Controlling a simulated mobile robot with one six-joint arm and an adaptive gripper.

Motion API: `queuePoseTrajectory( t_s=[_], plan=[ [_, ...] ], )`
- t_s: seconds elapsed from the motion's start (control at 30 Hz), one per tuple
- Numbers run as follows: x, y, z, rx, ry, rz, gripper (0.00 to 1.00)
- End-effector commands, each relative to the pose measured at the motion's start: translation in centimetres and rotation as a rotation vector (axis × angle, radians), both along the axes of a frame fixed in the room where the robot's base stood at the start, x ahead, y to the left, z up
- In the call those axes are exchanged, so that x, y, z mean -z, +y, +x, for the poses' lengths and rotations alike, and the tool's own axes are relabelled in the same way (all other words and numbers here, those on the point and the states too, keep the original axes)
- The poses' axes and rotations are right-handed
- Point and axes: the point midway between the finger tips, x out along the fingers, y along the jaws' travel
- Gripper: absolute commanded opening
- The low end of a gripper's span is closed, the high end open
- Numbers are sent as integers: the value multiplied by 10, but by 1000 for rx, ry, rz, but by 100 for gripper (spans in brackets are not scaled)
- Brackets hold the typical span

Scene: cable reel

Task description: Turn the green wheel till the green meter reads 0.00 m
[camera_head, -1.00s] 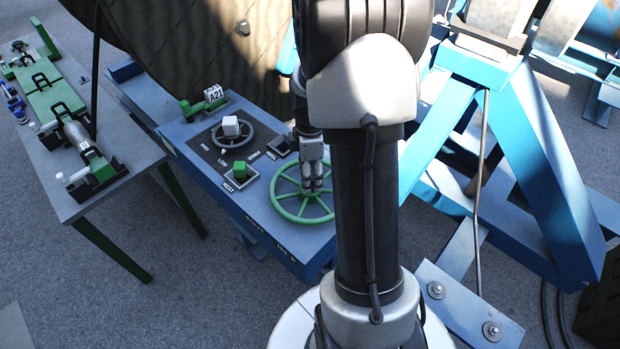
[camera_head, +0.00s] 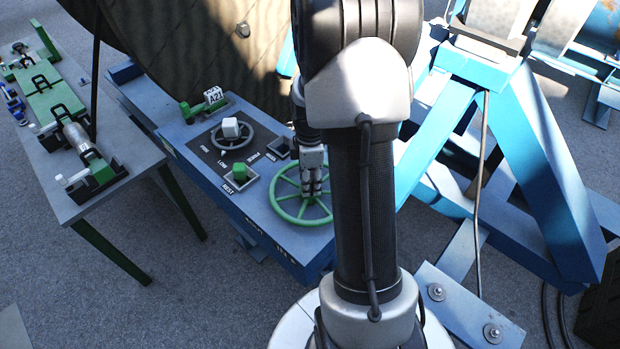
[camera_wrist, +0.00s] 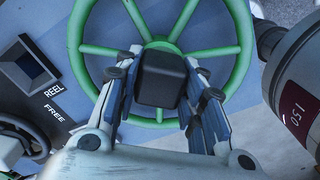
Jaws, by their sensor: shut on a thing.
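The green wheel (camera_head: 276,207) lies flat on the blue panel, with spokes and a round rim. It fills the top of the wrist view (camera_wrist: 241,62). My gripper (camera_head: 314,190) points down over the wheel's middle. In the wrist view its two fingers (camera_wrist: 160,92) stand on either side of a dark block (camera_wrist: 162,78), which covers part of the wheel's hub. The fingers are shut on this block. Whether the block is fixed to the hub is hard to tell. No green meter reading can be made out in either view.
A grey table (camera_head: 92,205) stands left; a blue frame (camera_head: 545,165) stands right.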

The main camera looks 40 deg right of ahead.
Motion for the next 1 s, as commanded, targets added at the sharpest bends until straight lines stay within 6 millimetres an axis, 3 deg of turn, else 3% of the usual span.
queuePoseTrajectory(
  t_s=[0.37, 0.73, 1.0],
  plan=[
    [0, 0, 0, 0, 0, 0, 1],
    [0, 0, 0, -30, 0, 0, 0],
    [0, 0, 0, -180, -1, -1, 0]
  ],
)
